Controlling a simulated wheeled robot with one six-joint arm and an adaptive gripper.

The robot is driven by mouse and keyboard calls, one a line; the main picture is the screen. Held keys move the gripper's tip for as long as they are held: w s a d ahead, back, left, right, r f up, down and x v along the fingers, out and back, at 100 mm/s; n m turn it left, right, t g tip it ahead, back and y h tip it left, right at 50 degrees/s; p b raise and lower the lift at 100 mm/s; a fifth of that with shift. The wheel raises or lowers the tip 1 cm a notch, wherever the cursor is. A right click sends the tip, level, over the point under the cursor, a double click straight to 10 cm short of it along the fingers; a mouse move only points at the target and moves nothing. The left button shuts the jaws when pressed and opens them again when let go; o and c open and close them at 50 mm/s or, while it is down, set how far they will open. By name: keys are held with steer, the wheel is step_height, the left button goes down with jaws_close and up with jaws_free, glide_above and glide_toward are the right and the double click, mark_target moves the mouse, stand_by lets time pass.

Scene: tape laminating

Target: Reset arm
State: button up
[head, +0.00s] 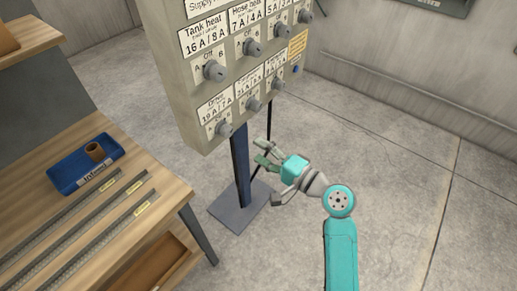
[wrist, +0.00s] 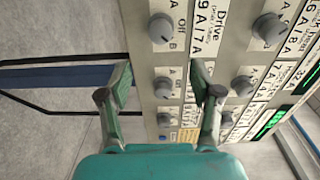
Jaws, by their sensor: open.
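My gripper (head: 264,157) is open and empty in the head view, in front of the panel's post and below the control panel (head: 186,90). The panel is a beige box with rows of grey knobs and white labels. In the wrist view the two fingers of my gripper (wrist: 163,85) stand apart, with the panel (wrist: 145,65) beyond them, turned sideways. A Drive knob (wrist: 161,28) and other knobs show around the fingers. I cannot tell from the wrist view how far the fingertips are from the panel.
The panel stands on a dark blue post (head: 240,165) with a flat base plate (head: 228,212). A wooden bench (head: 110,150) at left holds a blue tray (head: 68,178) with a brown roll (head: 95,151), and several labelled metal strips (head: 85,215). The concrete floor (head: 410,150) at right is clear.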

stand_by(0.3)
steer(key=s+d+f+t+h, duration=0.1)
steer(key=s+d+f+h, duration=0.45)
steer(key=s+f, duration=0.35)
steer(key=s+d+f+t+h, duration=0.2)
steer(key=s+d+f+h, duration=0.3)
steer(key=s+f, duration=0.4)
steer(key=s+d+r+n+h, duration=0.1)
steer(key=s+d+r+n, duration=0.1)
steer(key=s, duration=0.6)
steer(key=s+d+r+n+h, duration=0.1)
steer(key=s+d+r+n, duration=0.1)
steer(key=s, duration=0.6)
steer(key=s+d+r+n+h, duration=0.1)
steer(key=s+d+r+n, duration=0.1)
steer(key=s+r, duration=0.3)
steer(key=s+n, duration=0.1)
steer(key=s, duration=0.2)
steer(key=shift+s+d+r+n+t, duration=0.3)
steer(key=shift+s+d+r+n, duration=0.05)
steer(key=shift+d+n, duration=0.05)
